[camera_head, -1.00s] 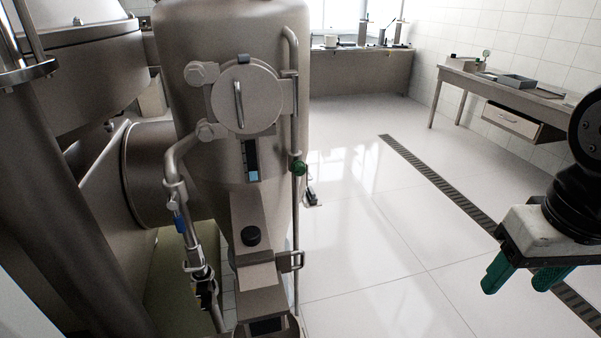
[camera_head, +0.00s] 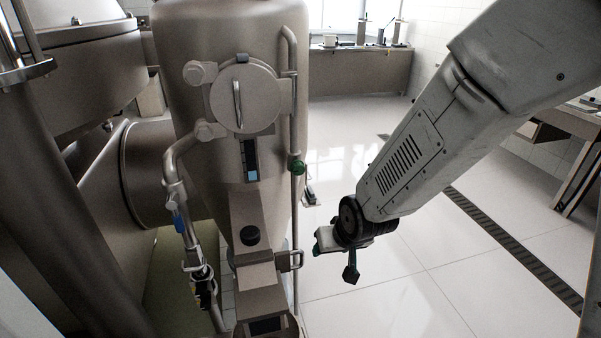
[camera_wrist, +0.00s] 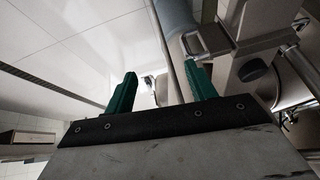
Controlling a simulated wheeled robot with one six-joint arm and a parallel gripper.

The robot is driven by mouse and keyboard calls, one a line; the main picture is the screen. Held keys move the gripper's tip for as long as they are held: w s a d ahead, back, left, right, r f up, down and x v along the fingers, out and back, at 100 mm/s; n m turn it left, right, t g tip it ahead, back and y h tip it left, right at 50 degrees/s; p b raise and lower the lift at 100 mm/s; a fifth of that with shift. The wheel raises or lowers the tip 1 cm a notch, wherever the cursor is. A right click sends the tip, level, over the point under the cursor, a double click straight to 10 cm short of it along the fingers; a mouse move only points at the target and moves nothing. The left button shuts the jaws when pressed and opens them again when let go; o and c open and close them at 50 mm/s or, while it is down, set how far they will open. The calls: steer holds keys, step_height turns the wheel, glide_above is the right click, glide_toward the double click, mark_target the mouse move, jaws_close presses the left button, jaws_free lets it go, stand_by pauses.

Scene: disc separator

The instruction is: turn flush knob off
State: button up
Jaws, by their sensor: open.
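A round black knob (camera_head: 250,235) sits on the sloped steel box in front of the tank. It also shows in the wrist view (camera_wrist: 251,70), right of my fingers. A green knob (camera_head: 297,167) is on the thin upright pipe at the tank's right. I see no label telling which is the flush knob. My gripper (camera_head: 345,264) is to the right of the box and a little lower than the black knob, apart from both knobs. In the wrist view its two green fingers (camera_wrist: 163,86) are spread, with nothing between them.
The steel tank (camera_head: 230,60) has a round hatch (camera_head: 244,98). A metal bracket (camera_head: 290,261) juts from the box's right side, between it and my gripper. A blue-handled valve (camera_head: 180,222) is at the left. Open tiled floor (camera_head: 400,290) lies right.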

steer(key=w+a+f+t+y, duration=0.2)
steer(key=w+a+t, duration=0.3)
steer(key=w+a, duration=0.15)
steer(key=m+t, duration=0.2)
steer(key=t, duration=0.5)
glide_toward(299, 171)
steer(key=w, duration=0.2)
steer(key=shift+y, duration=0.3)
steer(key=x, duration=0.7)
steer(key=shift+w+a+f, duration=0.1)
steer(key=shift+w+a, duration=0.05)
steer(key=shift+w, duration=0.15)
